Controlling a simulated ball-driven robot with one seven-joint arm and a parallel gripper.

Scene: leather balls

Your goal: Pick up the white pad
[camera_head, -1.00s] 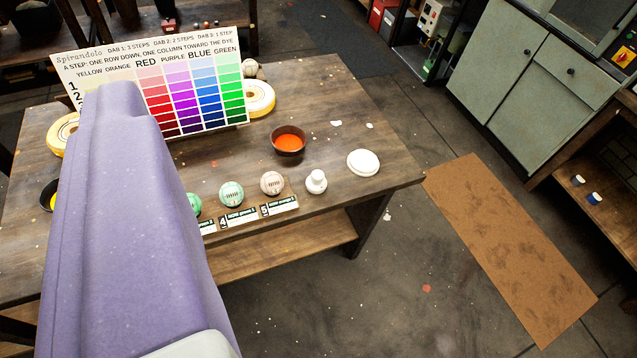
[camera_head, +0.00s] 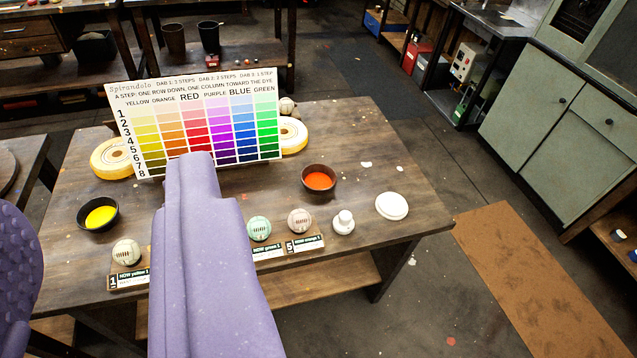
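Two white things lie at the right end of the wooden table (camera_head: 400,150). One is a flat round white disc (camera_head: 392,206) near the right edge. I cannot tell for sure which is the white pad. My purple arm crosses the middle of the view and hides part of the table front. My gripper's fingers do not show, and nothing is seen touching either white thing.
A colour chart (camera_head: 205,120) stands on the table between yellow-and-white rolls. A bowl of orange dye (camera_head: 318,180) and a bowl of yellow dye (camera_head: 99,215) stand there. Labelled balls, pale (camera_head: 126,253), green (camera_head: 259,229) and pinkish (camera_head: 299,221), line the front edge.

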